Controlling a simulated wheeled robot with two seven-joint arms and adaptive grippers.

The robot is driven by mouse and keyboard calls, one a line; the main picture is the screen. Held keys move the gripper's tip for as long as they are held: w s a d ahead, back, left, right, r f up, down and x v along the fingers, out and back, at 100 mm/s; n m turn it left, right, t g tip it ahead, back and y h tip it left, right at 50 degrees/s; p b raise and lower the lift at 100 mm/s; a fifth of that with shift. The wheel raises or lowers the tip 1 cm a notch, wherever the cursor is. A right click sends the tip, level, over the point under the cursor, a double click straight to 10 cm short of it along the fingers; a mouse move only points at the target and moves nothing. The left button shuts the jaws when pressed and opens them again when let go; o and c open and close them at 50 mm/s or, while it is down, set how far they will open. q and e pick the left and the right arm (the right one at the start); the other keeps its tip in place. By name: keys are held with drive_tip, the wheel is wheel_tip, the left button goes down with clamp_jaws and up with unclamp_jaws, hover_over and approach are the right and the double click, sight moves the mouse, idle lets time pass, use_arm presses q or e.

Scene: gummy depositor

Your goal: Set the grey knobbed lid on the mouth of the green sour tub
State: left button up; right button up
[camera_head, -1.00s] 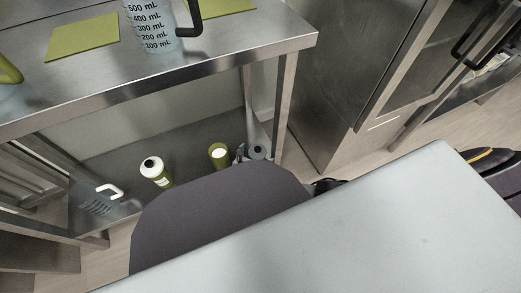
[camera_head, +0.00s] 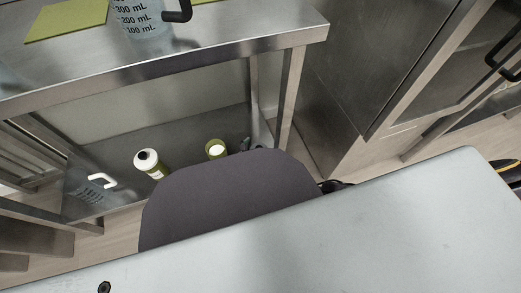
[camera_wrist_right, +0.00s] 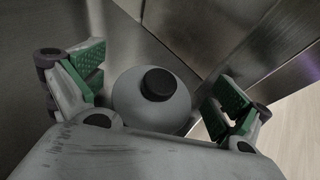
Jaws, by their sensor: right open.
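The grey lid (camera_wrist_right: 178,107) with its black knob (camera_wrist_right: 158,84) shows large in the right wrist view. My right gripper (camera_wrist_right: 160,78) is open, with one green-padded finger on each side of the lid and visible gaps between. In the head view only a bit of the right gripper (camera_head: 246,144) shows, and the lid is mostly hidden behind my own dark body. An open green tub (camera_head: 216,151) with a pale inside stands on the lower shelf, left of that gripper. My left gripper is not in view.
The lower shelf (camera_head: 190,134) also holds a green container with a white top and dark centre (camera_head: 148,162). A steel table top (camera_head: 235,28) overhangs it, with a table leg (camera_head: 289,95) to the right. A measuring jug (camera_head: 145,30) stands on top.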

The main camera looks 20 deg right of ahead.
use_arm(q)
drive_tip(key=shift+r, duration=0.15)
use_arm(e)
drive_tip(key=shift+c, duration=0.3)
drive_tip(key=c, duration=0.6)
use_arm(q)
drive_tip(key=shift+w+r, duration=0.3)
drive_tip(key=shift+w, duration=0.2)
use_arm(e)
drive_tip(key=shift+c, duration=0.2)
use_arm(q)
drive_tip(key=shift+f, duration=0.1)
